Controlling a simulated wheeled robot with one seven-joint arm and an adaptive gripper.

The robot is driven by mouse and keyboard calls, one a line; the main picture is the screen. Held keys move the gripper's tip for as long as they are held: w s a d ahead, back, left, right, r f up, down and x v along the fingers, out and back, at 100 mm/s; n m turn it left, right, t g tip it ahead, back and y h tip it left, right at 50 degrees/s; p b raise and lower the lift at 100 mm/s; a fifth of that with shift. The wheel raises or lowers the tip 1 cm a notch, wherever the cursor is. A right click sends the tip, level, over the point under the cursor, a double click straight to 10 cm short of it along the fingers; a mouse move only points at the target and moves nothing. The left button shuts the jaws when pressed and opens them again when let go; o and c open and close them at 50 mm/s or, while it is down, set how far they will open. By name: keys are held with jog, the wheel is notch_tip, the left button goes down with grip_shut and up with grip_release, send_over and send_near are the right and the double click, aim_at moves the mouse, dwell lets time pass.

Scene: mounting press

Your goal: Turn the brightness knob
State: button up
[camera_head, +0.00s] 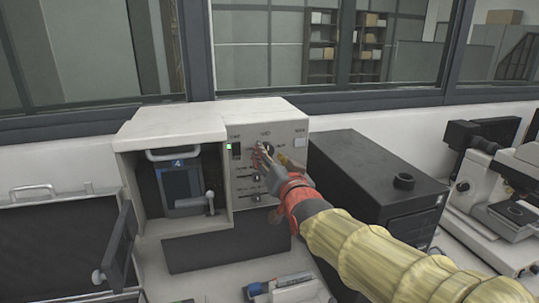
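The mounting press is a cream-coloured cabinet (175,123) on the bench, with a control panel (290,135) on its right front. A dark round knob (269,149) shows on the upper panel, partly behind my gripper. Its label is too small to read, so I cannot tell if it is the brightness knob. My gripper (259,155) is in front of the panel with its fingertips at or close to the knob. Whether the fingers touch or hold it cannot be told. My arm comes in from the lower right.
Slider controls (256,178) sit lower on the panel, and a green light (229,146) is at its left. An open bay holds a blue-grey unit (182,185). A black box (375,170) stands close on the right, then a white microscope (490,190). Small items (285,284) lie in front.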

jog(key=v, duration=1)
jog(key=shift+s, duration=0.3)
jog(key=s+d+f+n+g+h, duration=0.1)
jog(key=s+f+g, duration=0.3)
jog(key=f, duration=0.4)
jog(key=s+d+f+n+g+h, duration=0.1)
jog(key=s+d+f+n+g, duration=0.2)
jog(key=f, duration=0.5)
jog(key=s+d+f+m+g+h, duration=0.1)
jog(key=s+d+f+g, duration=0.1)
jog(key=s+d, duration=0.4)
jog(key=s+d+f+m+g+h+p, duration=0.1)
jog(key=s+d, duration=0.5)
jog(key=s, duration=0.7)
jog(key=shift+s+f+g+h, duration=0.25)
jog(key=shift+f+g+h, duration=0.25)
jog(key=shift+f+g, duration=0.35)
jog(key=shift+d, duration=0.1)
